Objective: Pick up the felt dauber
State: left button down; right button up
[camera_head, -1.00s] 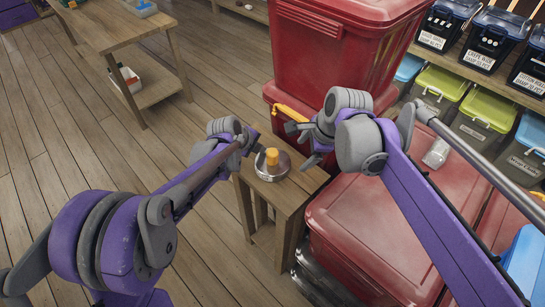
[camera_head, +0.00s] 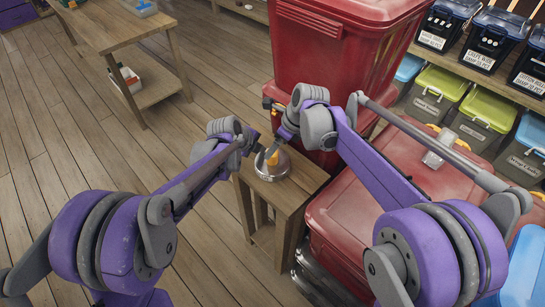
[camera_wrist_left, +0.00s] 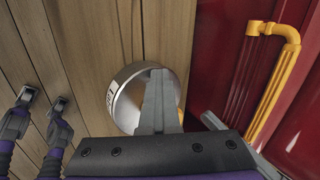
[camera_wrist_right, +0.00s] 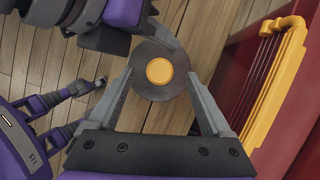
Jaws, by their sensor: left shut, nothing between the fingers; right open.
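The felt dauber (camera_head: 273,157), which I take to be the round silver tin with a yellow-orange knob, stands upright on a small wooden table. In the right wrist view its yellow top (camera_wrist_right: 159,71) is centred between the fingertips of my right gripper (camera_wrist_right: 161,75). That gripper is open above it; contact cannot be told. In the head view the right gripper (camera_head: 271,149) partly covers the knob. My left gripper (camera_head: 256,146) is shut and empty beside the tin. In the left wrist view its fingers (camera_wrist_left: 157,75) hide part of the tin (camera_wrist_left: 130,97).
Red lidded bins (camera_head: 330,60) stand close behind and to the right of the small table (camera_head: 290,205). One has a yellow handle (camera_wrist_right: 285,75). A larger wooden table (camera_head: 105,30) is at the upper left. Bare floor (camera_head: 100,150) lies to the left.

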jog(key=x, duration=0.5)
jog(key=shift+s+d+f, duration=0.2)
jog(key=shift+d+f, duration=0.05)
jog(key=shift+d, duration=0.1)
grip_shut()
jog(key=shift+r, duration=0.15)
jog(key=shift+r, duration=0.35)
jog(key=r, duration=0.1)
jog(key=s+r, duration=0.1)
jog(key=shift+s+r, duration=0.1)
jog(key=shift+r, duration=0.2)
jog(key=s, duration=1.7)
